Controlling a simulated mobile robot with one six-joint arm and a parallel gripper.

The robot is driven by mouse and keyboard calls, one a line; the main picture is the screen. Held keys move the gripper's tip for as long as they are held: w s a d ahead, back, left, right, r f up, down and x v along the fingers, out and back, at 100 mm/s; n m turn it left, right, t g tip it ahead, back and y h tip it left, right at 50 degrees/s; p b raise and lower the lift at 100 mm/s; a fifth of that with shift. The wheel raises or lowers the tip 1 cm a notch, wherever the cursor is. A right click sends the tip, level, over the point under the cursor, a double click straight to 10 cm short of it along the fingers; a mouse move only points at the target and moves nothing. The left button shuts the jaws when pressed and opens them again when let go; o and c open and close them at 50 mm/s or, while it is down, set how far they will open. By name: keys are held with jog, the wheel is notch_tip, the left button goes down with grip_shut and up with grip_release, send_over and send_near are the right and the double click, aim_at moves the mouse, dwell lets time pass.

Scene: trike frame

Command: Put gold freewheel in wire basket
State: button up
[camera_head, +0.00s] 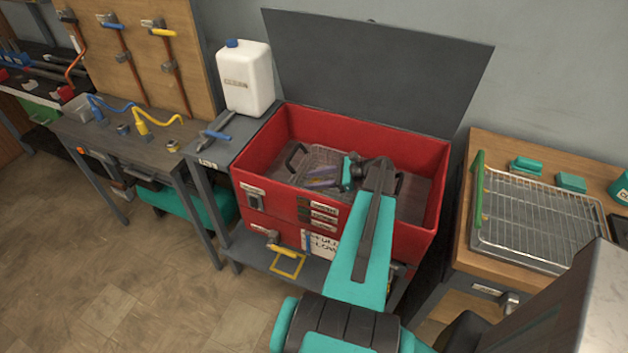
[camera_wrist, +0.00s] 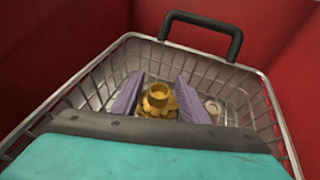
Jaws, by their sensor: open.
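The gold freewheel (camera_wrist: 156,100) shows in the wrist view inside the wire basket (camera_wrist: 84,80), low near its far end. My gripper (camera_wrist: 160,92) is open, with one purple finger on each side of the freewheel. I cannot tell whether either finger touches it. In the head view, my gripper (camera_head: 322,178) reaches down into the basket (camera_head: 316,152), which sits inside the red parts washer tub. The freewheel cannot be made out in the head view.
A small pale metal part (camera_wrist: 211,108) lies in the basket right of the freewheel. The basket has a black handle (camera_wrist: 232,45). Red tub walls (camera_head: 408,143) surround it, with a raised grey lid (camera_head: 380,65) behind. A wire rack (camera_head: 540,220) lies on the right bench.

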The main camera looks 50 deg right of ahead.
jog(key=b+v, duration=0.3)
jog(key=v, duration=0.9)
jog(key=shift+a, duration=0.1)
dwell(0.5)
